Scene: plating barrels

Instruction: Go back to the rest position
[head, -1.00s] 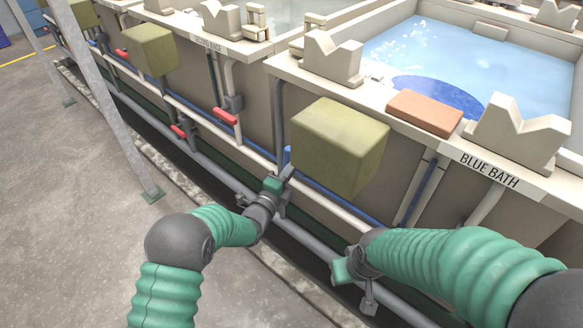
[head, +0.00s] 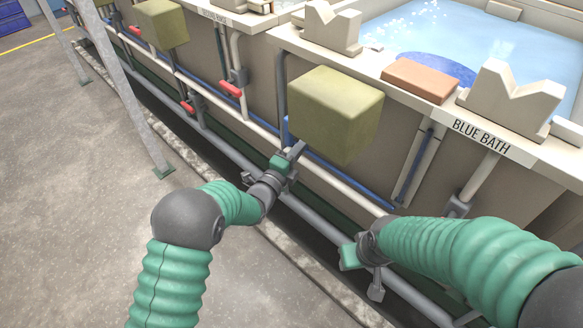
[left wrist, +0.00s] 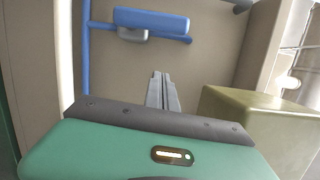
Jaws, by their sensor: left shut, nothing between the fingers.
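My left gripper (head: 299,149) is shut and empty. In the head view its fingertips show just below and left of an olive box (head: 335,112) on the side of the tank; I cannot tell if they touch. In the left wrist view the two closed fingers (left wrist: 163,88) point at the beige tank wall, with the olive box (left wrist: 262,130) to their right. My right gripper (head: 376,288) hangs low beside the grey pipe, its fingers pointing down. It is small and partly hidden by its own wrist, and I see nothing held in it.
The blue bath (head: 485,140) has a brown block (head: 420,80) and notched supports (head: 515,95) on its rim. Pipes and red-handled valves (head: 230,88) run along the tank side. A grey post (head: 130,95) stands at left. Open concrete floor (head: 70,200) lies at lower left.

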